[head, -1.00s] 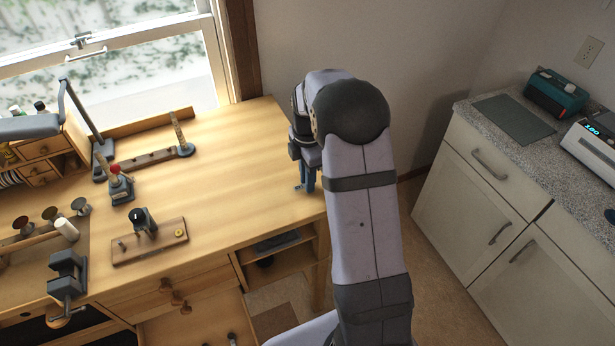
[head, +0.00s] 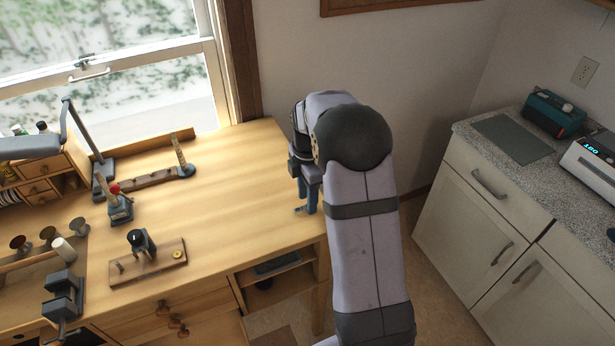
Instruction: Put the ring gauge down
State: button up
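My gripper (head: 306,207) points down over the right end of the wooden bench (head: 235,175), close to its right edge. Its blue-grey fingers are partly hidden behind my arm and look close together. A small metallic piece (head: 300,210) shows at the fingertips, on their left side; it may be the ring gauge, but it is too small to be sure. I cannot tell whether the fingers grip it or whether it touches the bench top.
The bench top left of my gripper is clear. Farther left stand a wooden board with a black-topped tool (head: 140,242), a red-knobbed tool (head: 117,205), a wooden rail with an upright post (head: 181,158) and a vise (head: 63,294). A grey-topped cabinet (head: 480,215) stands right.

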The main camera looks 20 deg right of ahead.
notch_tip(320, 180, up, 11)
jog(key=b, duration=0.1)
jog(key=shift+f+b, duration=0.15)
jog(key=shift+b, duration=0.2)
jog(key=s+a+f+m, duration=0.3)
jog(key=s+m, duration=0.3)
jog(key=s, duration=0.1)
jog(key=s+a+f+m, duration=0.4)
jog(key=s+m, duration=0.2)
jog(key=s, duration=0.2)
jog(key=s+a+f+m, duration=0.3)
jog(key=s+m, duration=0.3)
jog(key=s, duration=0.2)
jog(key=shift+a+f, duration=0.35)
jog(key=shift+f, duration=0.35)
jog(key=shift+f, duration=0.1)
notch_tip(320, 180, down, 38)
jog(key=b, duration=3.8)
jog(key=shift+f+b, duration=0.25)
jog(key=shift+b, duration=0.05)
jog(key=shift+r, duration=0.1)
